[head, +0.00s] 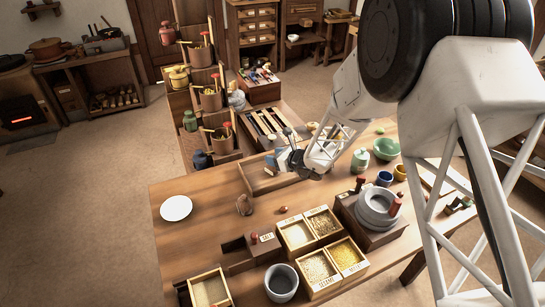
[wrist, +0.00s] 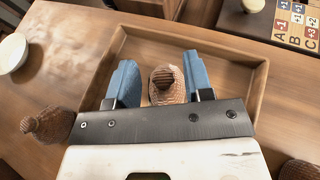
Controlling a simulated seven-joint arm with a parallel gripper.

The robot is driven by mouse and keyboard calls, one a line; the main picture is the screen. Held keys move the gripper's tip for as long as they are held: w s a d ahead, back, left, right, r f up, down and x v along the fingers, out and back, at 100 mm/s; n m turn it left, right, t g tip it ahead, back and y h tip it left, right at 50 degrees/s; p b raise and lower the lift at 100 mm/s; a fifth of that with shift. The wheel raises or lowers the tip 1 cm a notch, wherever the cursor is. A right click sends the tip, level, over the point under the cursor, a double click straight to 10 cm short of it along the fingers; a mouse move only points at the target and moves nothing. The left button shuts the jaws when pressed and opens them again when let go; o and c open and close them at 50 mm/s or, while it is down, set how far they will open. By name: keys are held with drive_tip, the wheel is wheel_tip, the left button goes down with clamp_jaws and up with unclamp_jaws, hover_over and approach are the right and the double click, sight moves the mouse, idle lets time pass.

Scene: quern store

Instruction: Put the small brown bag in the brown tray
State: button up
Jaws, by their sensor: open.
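The brown tray (head: 256,193) lies on the table, and its walls (wrist: 262,80) frame the middle of the wrist view. My gripper (wrist: 158,78) is open over the tray, with its blue fingers apart. A brown bag with a tied, ribbed top (wrist: 167,88) stands upright between the fingers, within the tray's outline. I cannot tell whether it touches the fingers or the tray floor. In the head view, my gripper (head: 281,163) hides most of this spot. A second brown bag (head: 244,204) stands outside the tray, also at the left of the wrist view (wrist: 48,125).
A small brown object (head: 282,209) lies in front of the tray. A white plate (head: 176,208) is at the table's left. Grain boxes (head: 323,222) and a stone quern (head: 377,208) stand nearer. Bare tabletop lies around the plate.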

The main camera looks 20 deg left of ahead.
drive_tip(key=v, duration=1)
drive_tip(key=shift+d, duration=0.2)
drive_tip(key=shift+r, duration=0.1)
idle(0.4)
drive_tip(key=shift+r, duration=0.1)
drive_tip(key=s+d+r+n+g+h, duration=0.35)
drive_tip(key=s+d+r+n, duration=0.9)
drive_tip(key=r, duration=0.55)
drive_tip(key=s+d+r+n+h, duration=0.2)
drive_tip(key=s+d+n+h, duration=0.1)
drive_tip(key=s+d, duration=0.5)
drive_tip(key=s+d+r+n+t+h, duration=0.1)
drive_tip(key=s+d+r+n+h, duration=0.2)
drive_tip(key=s+d, duration=0.5)
drive_tip(key=s+d+r+n+h, duration=0.3)
drive_tip(key=s+d, duration=0.5)
drive_tip(key=d, duration=0.1)
drive_tip(key=shift+d, duration=0.35)
